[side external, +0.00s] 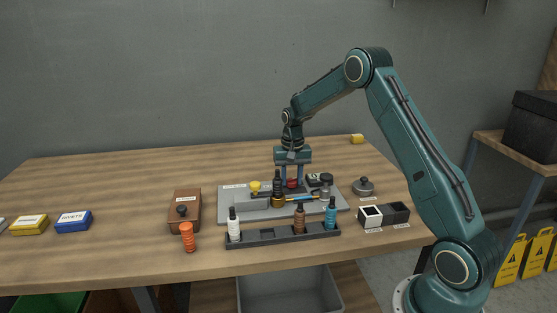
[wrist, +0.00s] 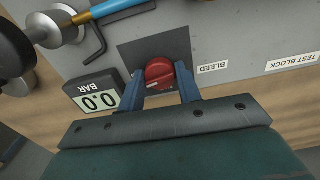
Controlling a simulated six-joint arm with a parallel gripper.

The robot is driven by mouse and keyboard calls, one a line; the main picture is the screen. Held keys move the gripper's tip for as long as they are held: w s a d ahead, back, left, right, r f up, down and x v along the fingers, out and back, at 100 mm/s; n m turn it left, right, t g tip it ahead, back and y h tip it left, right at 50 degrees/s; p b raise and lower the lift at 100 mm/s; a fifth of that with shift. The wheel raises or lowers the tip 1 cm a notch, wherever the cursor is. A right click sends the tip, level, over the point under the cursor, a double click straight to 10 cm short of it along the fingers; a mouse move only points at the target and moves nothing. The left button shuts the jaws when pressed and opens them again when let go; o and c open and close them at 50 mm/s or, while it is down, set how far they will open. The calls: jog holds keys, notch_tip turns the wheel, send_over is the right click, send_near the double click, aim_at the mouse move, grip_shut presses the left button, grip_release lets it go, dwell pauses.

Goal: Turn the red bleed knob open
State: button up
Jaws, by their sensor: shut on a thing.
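The red bleed knob (wrist: 159,73) sits on a dark square plate (wrist: 140,52) on the grey test block (wrist: 235,35). A pale pointer line shows on its face. A label reading BLEED (wrist: 213,68) is beside it. My gripper (wrist: 164,90) is shut on the knob, with one blue finger on each side of it. In the side external view my gripper (side external: 292,184) points straight down over the grey block (side external: 240,200), and a bit of the red knob (side external: 292,183) shows between the fingers.
A gauge (wrist: 98,96) reading 0.0 BAR is close beside my gripper. A blue hose (wrist: 118,8) with a metal fitting and a hex key (wrist: 97,42) lie nearby. A rack (side external: 270,240) with several bottles stands in front of the block.

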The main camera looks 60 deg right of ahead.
aim_at(292, 179)
jog(key=shift+r+m, duration=0.1)
jog(key=shift+m, duration=0.9)
jog(key=o, duration=1)
notch_tip(292, 179, up, 14)
dwell(0.3)
